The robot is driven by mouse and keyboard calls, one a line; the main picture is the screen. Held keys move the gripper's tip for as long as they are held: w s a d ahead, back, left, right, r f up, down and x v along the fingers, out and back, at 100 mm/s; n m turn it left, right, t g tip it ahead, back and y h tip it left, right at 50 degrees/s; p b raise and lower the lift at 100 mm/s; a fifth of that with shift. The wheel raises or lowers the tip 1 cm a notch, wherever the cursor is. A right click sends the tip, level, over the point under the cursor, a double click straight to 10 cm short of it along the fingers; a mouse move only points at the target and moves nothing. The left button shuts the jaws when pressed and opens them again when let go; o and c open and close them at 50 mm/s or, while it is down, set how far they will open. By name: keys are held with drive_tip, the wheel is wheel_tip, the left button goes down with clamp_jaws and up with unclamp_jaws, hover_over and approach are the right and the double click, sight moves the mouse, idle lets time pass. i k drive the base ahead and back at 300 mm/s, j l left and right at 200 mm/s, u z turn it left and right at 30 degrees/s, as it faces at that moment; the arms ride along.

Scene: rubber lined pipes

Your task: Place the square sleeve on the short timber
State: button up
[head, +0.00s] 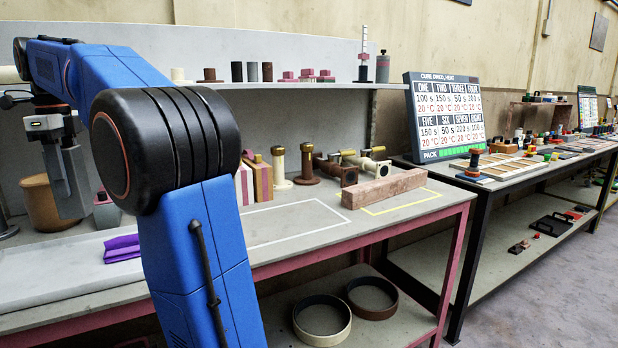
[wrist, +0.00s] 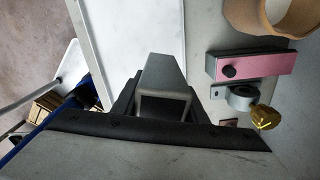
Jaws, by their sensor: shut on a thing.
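The square sleeve (wrist: 163,76) is a grey, hollow, square tube in the wrist view. My gripper (wrist: 160,108) is shut on it, with dark jaw parts on both sides and the sleeve's open square end showing. In the head view my gripper (head: 70,185) hangs at the left above the bench, beside a brown round bin. A reddish-brown timber block (head: 385,188) lies flat on the right part of the bench, well away from my gripper. I cannot tell whether this is the short timber. My arm hides part of the bench.
Striped blocks (head: 262,183), cream and brown spools (head: 307,166) and brass-handled fittings stand behind a white-outlined clear area (head: 295,226). Near the sleeve are a pink block (wrist: 255,66), brown bin (wrist: 240,15) and brass-knobbed clamp (wrist: 241,97).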

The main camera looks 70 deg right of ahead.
sight(389, 179)
drive_tip(key=j+z, duration=0.15)
drive_tip(key=z, duration=1)
drive_tip(key=l+z, duration=0.25)
drive_tip(key=i+l+z, duration=0.15)
drive_tip(key=l+z, duration=0.15)
